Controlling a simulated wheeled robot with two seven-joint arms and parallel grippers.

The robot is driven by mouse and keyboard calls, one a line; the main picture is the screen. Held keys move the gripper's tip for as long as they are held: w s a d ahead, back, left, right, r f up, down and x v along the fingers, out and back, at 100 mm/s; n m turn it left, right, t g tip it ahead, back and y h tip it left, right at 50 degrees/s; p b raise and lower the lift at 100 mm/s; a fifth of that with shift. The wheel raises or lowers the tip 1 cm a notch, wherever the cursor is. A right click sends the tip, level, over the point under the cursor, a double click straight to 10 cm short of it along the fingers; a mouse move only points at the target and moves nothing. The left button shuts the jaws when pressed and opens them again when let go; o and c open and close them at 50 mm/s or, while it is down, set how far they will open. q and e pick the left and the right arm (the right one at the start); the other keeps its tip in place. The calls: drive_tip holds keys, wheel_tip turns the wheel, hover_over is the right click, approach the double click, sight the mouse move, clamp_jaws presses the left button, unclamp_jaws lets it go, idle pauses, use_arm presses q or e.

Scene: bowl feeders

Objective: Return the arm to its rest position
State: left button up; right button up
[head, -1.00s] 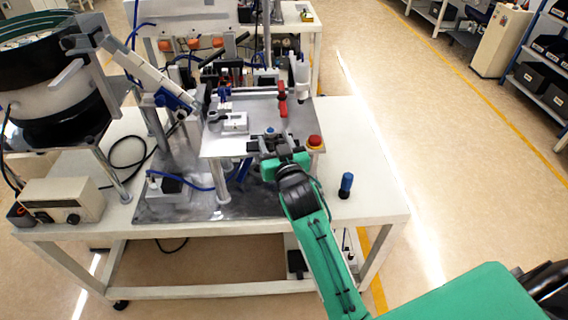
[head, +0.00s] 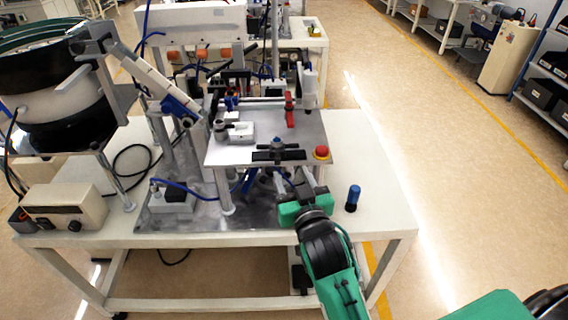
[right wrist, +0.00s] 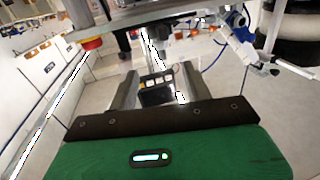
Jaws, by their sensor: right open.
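My right arm, green and black, comes in from the lower right of the head view. Its gripper (head: 294,180) is open and empty, with its two grey fingers pointing at the front edge of the raised fixture plate (head: 226,150). In the right wrist view the fingers (right wrist: 151,88) stand apart with nothing between them, and the plate's underside (right wrist: 140,14) is above. From the head view I cannot tell whether the fingertips touch the plate. My left gripper is not in view.
A red emergency button (head: 321,152) sits on the plate's right corner. A blue-handled tool (head: 353,197) stands on the white table (head: 385,212) right of my gripper. A bowl feeder (head: 62,100) and control box (head: 66,207) are at left.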

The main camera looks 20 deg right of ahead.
drive_tip(key=shift+f, duration=0.1)
drive_tip(key=s+d+f+n+g, duration=0.1)
drive_tip(key=s+d+f+g, duration=0.2)
drive_tip(key=s+f+g, duration=0.75)
drive_tip(key=s+d+f+n+g+y, duration=0.15)
drive_tip(key=s+f+g, duration=0.25)
drive_tip(key=s+f, duration=0.9)
wheel_tip(320, 180, down, 29)
drive_tip(key=s+g, duration=0.1)
drive_tip(key=s, duration=0.2)
drive_tip(key=s+d+f+g, duration=0.1)
drive_tip(key=s+d+f, duration=0.2)
drive_tip(key=s+f, duration=1.5)
drive_tip(key=shift+s+d+f, duration=0.15)
drive_tip(key=shift+s+f, duration=0.2)
drive_tip(key=shift+f, duration=0.5)
